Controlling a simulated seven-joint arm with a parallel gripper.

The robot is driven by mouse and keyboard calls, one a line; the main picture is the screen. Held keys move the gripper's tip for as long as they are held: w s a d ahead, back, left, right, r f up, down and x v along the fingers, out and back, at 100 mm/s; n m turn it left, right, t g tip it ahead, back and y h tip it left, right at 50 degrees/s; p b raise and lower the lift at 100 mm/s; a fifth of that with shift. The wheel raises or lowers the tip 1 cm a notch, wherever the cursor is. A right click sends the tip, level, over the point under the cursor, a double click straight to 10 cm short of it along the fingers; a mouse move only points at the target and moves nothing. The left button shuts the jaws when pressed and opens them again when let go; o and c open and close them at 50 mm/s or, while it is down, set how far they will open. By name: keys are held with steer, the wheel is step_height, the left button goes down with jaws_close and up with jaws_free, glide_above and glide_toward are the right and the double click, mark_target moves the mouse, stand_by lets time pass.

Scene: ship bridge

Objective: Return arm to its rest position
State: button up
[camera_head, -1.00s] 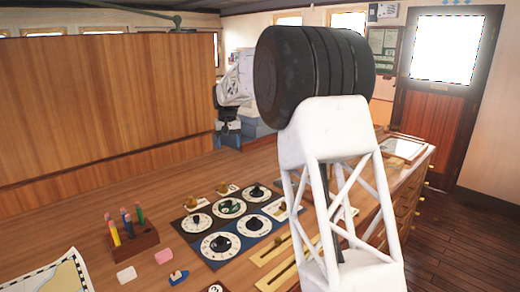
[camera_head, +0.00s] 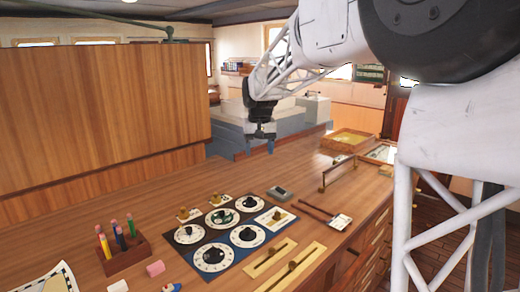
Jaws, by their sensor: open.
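My gripper (camera_head: 264,143) is dark and hangs at the end of my white lattice arm, in the upper middle of the head view. It points downward above the far part of the wooden counter (camera_head: 300,181), beyond the dial panel. Its jaws are small and dark here, but it appears open, and no held object shows between them. My arm's large black joint and white frame fill the right side of the view and hide part of the room behind.
The dial panel (camera_head: 196,252) lies on the counter, with brass slider plates (camera_head: 270,262) beside it. A pencil block (camera_head: 124,256), a pink eraser (camera_head: 155,268) and a chart (camera_head: 45,280) are at left. A tall wooden partition (camera_head: 100,120) stands behind. A tray (camera_head: 346,139) sits at the far right.

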steer(key=s+d+f+m, duration=0.1)
steer(key=s+d, duration=0.4)
steer(key=s, duration=0.7)
steer(key=s+d+f+t, duration=0.1)
steer(key=s+d+f, duration=0.1)
steer(key=s+d, duration=0.65)
steer(key=s+d+f+m, duration=0.1)
steer(key=s+d, duration=0.2)
steer(key=s, duration=1.2)
steer(key=s+d+f, duration=0.2)
steer(key=s+f, duration=0.4)
steer(key=s, duration=0.6)
steer(key=shift+d+f+t, duration=0.15)
steer(key=shift+f+t, duration=0.25)
